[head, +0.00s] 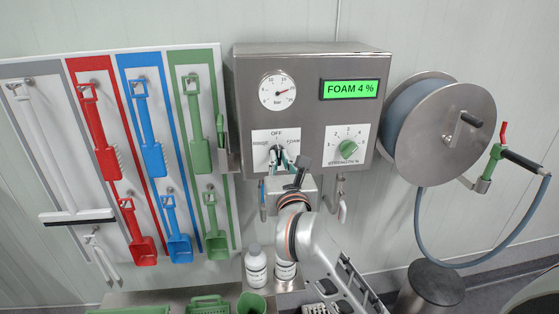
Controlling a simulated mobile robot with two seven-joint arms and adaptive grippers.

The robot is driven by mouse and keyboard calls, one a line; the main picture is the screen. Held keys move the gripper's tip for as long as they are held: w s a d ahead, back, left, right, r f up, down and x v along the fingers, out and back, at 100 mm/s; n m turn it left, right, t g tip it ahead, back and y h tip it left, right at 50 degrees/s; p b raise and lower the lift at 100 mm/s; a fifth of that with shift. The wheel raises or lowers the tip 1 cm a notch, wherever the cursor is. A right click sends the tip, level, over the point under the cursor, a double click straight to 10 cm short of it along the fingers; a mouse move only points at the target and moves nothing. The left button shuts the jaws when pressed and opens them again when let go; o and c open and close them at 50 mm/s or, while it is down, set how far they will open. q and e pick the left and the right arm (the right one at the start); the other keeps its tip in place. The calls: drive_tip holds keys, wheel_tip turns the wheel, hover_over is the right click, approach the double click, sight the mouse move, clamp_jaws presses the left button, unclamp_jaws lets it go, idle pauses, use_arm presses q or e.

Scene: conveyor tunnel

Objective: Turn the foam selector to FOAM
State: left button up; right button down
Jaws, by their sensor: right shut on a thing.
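The foam selector (264,138) sits on a white plate marked RINSE, OFF and FOAM, at the lower left of the steel control box (315,58). My right gripper (279,156) is shut on the selector's knob, with its arm reaching up from the lower right. The gripper covers most of the knob, so its exact angle is hard to see. The green display (350,89) at the box's upper right reads FOAM 4 %. My left gripper is not in view.
A strength dial (348,149) with a green knob is right of the selector. A pressure gauge (277,92) is above it. A hose reel (444,130) is at the right, and a board of brushes and scoops (95,70) at the left. Bottles (255,266) stand below.

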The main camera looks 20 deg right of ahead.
drive_tip(key=shift+f+m+b, duration=0.15)
drive_tip(key=shift+m+b, duration=0.65)
drive_tip(key=shift+b, duration=0.1)
drive_tip(key=shift+f+m+b, duration=0.1)
drive_tip(key=shift+m+b, duration=0.7)
drive_tip(key=shift+b, duration=0.1)
drive_tip(key=m+b, duration=0.6)
drive_tip(key=shift+d+f, duration=0.15)
drive_tip(key=shift+f, duration=0.05)
drive_tip(key=shift+m+b, duration=0.3)
drive_tip(key=shift+b, duration=0.25)
drive_tip(key=shift+r+m+b, duration=0.1)
drive_tip(key=shift+m+b, duration=0.55)
drive_tip(key=shift+m, duration=0.05)
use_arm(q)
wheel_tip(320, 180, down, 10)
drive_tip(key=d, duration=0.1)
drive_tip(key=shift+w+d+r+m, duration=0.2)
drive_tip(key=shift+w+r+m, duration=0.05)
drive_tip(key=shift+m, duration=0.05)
use_arm(e)
drive_tip(key=shift+m, duration=0.3)
drive_tip(key=shift+r, duration=0.1)
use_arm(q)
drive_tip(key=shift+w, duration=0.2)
